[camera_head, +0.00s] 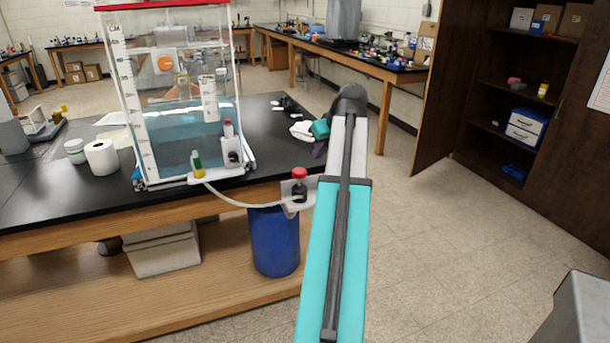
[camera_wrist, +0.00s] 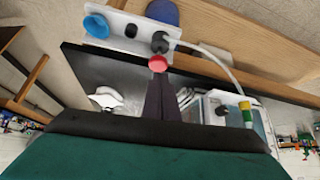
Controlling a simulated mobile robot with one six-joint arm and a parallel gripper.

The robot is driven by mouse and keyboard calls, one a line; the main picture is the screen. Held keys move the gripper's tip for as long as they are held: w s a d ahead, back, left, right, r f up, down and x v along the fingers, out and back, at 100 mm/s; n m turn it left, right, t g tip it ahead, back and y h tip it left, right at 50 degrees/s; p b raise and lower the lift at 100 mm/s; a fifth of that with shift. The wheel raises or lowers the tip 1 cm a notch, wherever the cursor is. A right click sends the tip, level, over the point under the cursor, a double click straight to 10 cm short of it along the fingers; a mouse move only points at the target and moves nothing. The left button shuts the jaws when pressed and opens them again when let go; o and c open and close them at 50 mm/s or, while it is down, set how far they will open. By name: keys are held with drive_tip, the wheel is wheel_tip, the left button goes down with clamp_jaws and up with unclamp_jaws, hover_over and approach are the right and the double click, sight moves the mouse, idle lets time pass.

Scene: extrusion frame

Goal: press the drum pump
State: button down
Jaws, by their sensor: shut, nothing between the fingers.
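The drum pump has a red knob (camera_head: 299,173) on a dark body, on a pale bracket plate at the bench's front edge. A blue drum (camera_head: 275,241) stands below it. The knob also shows in the wrist view (camera_wrist: 158,63), directly beyond my fingertips; I cannot tell whether they touch it. My gripper (camera_head: 319,151) is shut and empty, just above and right of the knob in the head view, partly hidden by my arm. A pale hose (camera_head: 236,201) runs from the pump to a green-and-yellow fitting (camera_head: 197,166) by the tank.
A clear water tank (camera_head: 180,135) with a red rim stands on the black bench, left of the pump. A crumpled white item (camera_head: 302,131) lies near my gripper.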

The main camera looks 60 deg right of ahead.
drive_tip(key=shift+f, duration=0.1)
idle(0.4)
drive_tip(key=shift+w+r+p+x, duration=0.1)
drive_tip(key=shift+p+x, duration=0.25)
drive_tip(key=shift+x, duration=1.95)
drive_tip(key=shift+w+r+p+x, duration=0.1)
drive_tip(key=shift+p+x, duration=0.25)
drive_tip(key=shift+x, duration=2)
drive_tip(key=shift+w+r+p+x, duration=0.1)
drive_tip(key=shift+p+x, duration=0.25)
drive_tip(key=shift+x, duration=1.95)
drive_tip(key=shift+d, duration=0.15)
wheel_tip(320, 180, down, 5)
drive_tip(key=shift+f+b, duration=0.1)
drive_tip(key=shift+b, duration=1)
drive_tip(key=shift+s, duration=0.1)
approach(302, 174)
drive_tip(key=s+a, duration=0.2)
drive_tip(key=s, duration=0.2)
drive_tip(key=shift+s+a+r, duration=0.15)
drive_tip(key=shift+s+r, duration=0.15)
drive_tip(key=shift+r, duration=0.15)
